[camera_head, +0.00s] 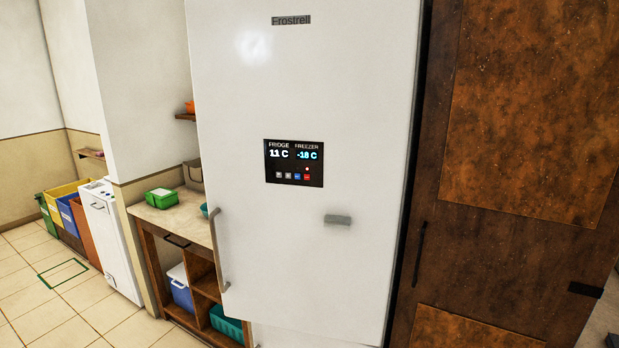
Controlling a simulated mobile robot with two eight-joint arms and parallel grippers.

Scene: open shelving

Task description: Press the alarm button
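A tall white fridge (300,270) stands in the middle, its door shut. A black control panel (294,163) on the door reads FRIDGE 11 C and FREEZER -18 C. Along the panel's lower edge is a row of small buttons: two pale ones, a blue one (297,177) and a red one (306,177) at the right end. A small red light (307,169) glows just above the red button. The button labels are too small to read, so I cannot tell which is the alarm button. Neither of my grippers is in view.
A vertical handle (219,250) runs down the fridge door's left edge. A small grey block (337,220) is on the door below the panel. A rusty brown door (510,180) stands at right. A counter (180,219) with containers is at left; tiled floor (70,315) is clear farther left.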

